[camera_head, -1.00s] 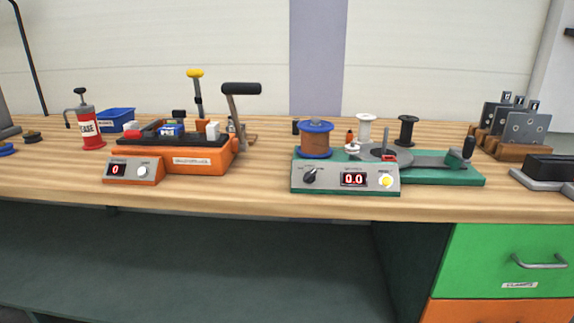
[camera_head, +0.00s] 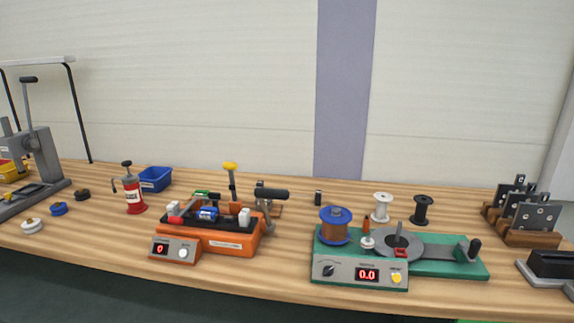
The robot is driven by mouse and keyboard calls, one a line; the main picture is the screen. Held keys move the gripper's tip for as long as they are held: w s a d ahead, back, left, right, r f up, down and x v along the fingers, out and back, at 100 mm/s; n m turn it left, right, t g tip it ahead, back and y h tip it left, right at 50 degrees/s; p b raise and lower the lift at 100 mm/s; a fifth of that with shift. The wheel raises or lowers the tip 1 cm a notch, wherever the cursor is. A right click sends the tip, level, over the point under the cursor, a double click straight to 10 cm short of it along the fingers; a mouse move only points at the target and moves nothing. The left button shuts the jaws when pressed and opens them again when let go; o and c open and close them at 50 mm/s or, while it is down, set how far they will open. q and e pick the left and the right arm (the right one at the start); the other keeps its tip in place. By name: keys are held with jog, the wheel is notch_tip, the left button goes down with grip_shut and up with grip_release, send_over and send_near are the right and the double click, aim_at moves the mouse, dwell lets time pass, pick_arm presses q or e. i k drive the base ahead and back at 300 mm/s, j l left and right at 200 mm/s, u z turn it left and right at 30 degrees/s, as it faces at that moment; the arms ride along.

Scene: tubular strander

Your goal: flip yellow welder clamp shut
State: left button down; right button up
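The orange welder (camera_head: 230,245) stands on the wooden bench, left of centre. Its yellow-tipped clamp lever (camera_head: 231,168) stands upright at the back, with the yellow knob on top. A low green part (camera_head: 201,194), a red-tipped part (camera_head: 175,219) and a blue block (camera_head: 207,214) sit on the black top. A lever with a black grip (camera_head: 272,194) rises at the welder's right end. The front panel (camera_head: 174,250) shows a red 0. The clamp's base is partly hidden behind the front parts. Neither of my grippers is in view.
A green winding machine (camera_head: 440,263) with a copper spool (camera_head: 336,226) stands to the right. A red grease can (camera_head: 133,194) and a blue bin (camera_head: 155,179) stand left of the welder. A grey press (camera_head: 38,165) is at far left. Bare bench lies between the welder and winder.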

aim_at(231, 166)
jog(key=j+z, duration=0.1)
jog(key=z, duration=0.25)
jog(key=j+z, duration=0.1)
jog(key=z, duration=0.25)
jog(key=j+z, duration=0.15)
jog(key=z, duration=0.2)
jog(key=j+z, duration=0.25)
jog(key=j, duration=0.3)
jog(key=k+j+z, duration=0.1)
jog(key=j+z, duration=0.15)
jog(key=j, duration=0.3)
jog(key=k+j+z, duration=0.25)
jog(key=j, duration=0.3)
jog(key=k+j, duration=0.1)
jog(key=j, duration=0.55)
